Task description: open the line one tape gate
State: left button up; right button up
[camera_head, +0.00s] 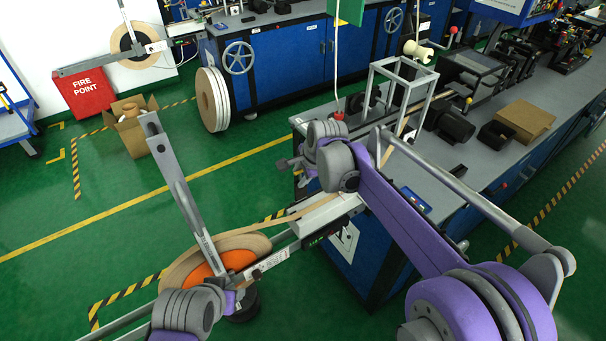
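A tape payoff stands at the lower middle, with a tan tape roll (180,273) around an orange hub (236,260). A long slotted grey metal bar, which looks like its gate (178,187), slants up and left from beside the roll. A tan tape strip (300,210) runs from the roll toward the bench. My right gripper (288,163) appears beside the bench's near left corner, right of the bar and apart from it; its fingers are too small to read. My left wrist is at the bottom, by the roll; its gripper is mostly hidden.
A second tape payoff (122,42) with a similar bar stands at the back left, above a red fire point box (83,94). A cardboard box (130,122) sits on the floor. The grey bench (480,170) carries a metal frame (399,75). Green floor is open at left.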

jog(key=shift+w+a, duration=0.1)
jog(key=v, duration=1.1)
jog(key=shift+w, duration=0.1)
